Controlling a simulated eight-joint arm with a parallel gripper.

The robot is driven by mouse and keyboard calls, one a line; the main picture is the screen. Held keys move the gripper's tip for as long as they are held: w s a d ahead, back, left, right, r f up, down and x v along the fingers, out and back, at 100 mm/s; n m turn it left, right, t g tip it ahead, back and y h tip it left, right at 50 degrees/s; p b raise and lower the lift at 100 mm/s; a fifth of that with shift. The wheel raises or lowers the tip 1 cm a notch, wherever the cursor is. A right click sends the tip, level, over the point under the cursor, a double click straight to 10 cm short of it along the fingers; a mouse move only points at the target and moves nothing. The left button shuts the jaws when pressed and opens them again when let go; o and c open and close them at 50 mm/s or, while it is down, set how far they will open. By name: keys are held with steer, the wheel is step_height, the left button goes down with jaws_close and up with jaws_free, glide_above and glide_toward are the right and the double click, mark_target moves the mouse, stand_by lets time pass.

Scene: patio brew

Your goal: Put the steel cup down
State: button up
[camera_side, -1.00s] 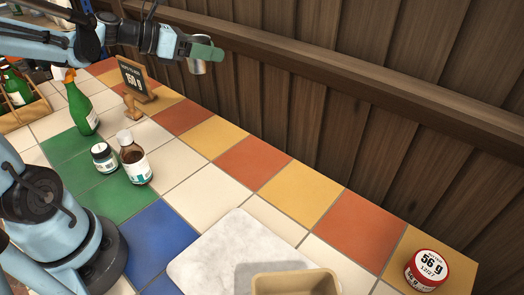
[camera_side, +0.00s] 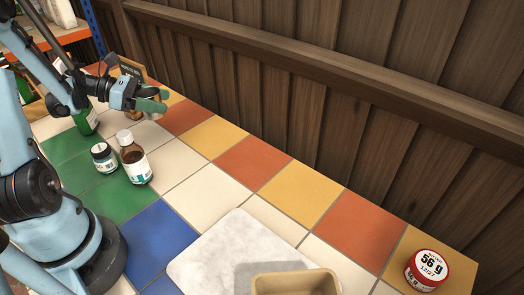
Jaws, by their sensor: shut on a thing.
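My gripper (camera_side: 153,101), with green fingers, is low over the far left part of the tiled table. It is shut on the steel cup (camera_side: 153,115), which is mostly hidden behind the fingers. Only a small part of the cup shows below them. I cannot tell whether the cup touches the tiles.
A green bottle (camera_side: 91,122), a dark jar (camera_side: 104,158) and a brown bottle (camera_side: 134,160) stand nearby. A marble board (camera_side: 215,255), a tan container (camera_side: 295,283) and a red tin (camera_side: 427,270) are farther right. Tiles between are clear.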

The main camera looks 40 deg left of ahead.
steer(key=shift+f, duration=3.25)
steer(key=shift+f, duration=0.55)
steer(key=o, duration=1.1)
